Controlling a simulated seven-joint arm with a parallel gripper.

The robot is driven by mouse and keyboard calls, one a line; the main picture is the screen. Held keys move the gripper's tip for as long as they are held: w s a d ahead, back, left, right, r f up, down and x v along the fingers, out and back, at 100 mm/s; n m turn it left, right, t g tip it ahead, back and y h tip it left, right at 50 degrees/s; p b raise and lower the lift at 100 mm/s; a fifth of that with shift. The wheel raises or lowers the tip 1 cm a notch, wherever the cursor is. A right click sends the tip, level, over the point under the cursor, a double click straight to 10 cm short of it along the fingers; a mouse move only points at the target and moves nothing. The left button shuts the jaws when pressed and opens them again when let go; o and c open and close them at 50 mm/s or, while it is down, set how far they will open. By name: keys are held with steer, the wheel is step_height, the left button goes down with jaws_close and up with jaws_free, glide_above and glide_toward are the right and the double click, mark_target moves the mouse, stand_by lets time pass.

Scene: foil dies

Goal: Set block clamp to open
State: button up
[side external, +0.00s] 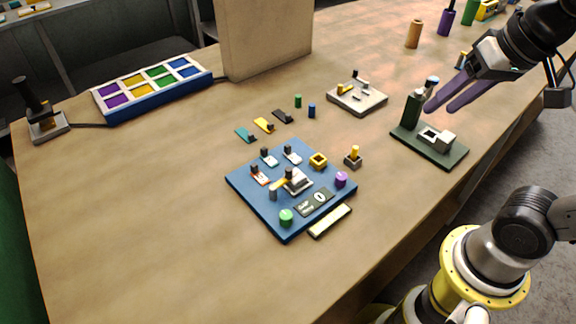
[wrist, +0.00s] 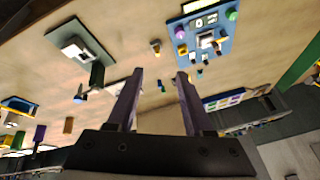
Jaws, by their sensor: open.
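No label marks the block clamp, so I cannot tell for certain which part it is. A pale grey block (side external: 298,184) with a yellow lever (side external: 279,183) and a dark knob sits mid-board on the blue board (side external: 250,196). The blue board is also in the wrist view (wrist: 222,46), upper right. I cannot read a clamp setting. My gripper (side external: 440,107) is open and empty, with purple fingers spread beside a dark green post on a dark green base (side external: 450,157). I cannot tell whether they touch. The fingers also show in the wrist view (wrist: 160,74).
A light grey plate (side external: 358,99) with small levers lies behind the board. A blue tray of coloured pads (side external: 152,92), a joystick (side external: 47,125) and a tall tan box (side external: 262,40) stand farther back. Small loose pieces lie between. The table's left front is clear.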

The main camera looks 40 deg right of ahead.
steer(key=w+a+r+m+g, duration=0.1)
steer(key=w+a+r+m, duration=0.15)
steer(key=w, duration=0.45)
steer(key=g, duration=0.4)
glide_above(289, 169)
step_height(289, 169, down, 9)
step_height(289, 169, down, 14)
steer(key=shift+r, duration=0.15)
jaws_close()
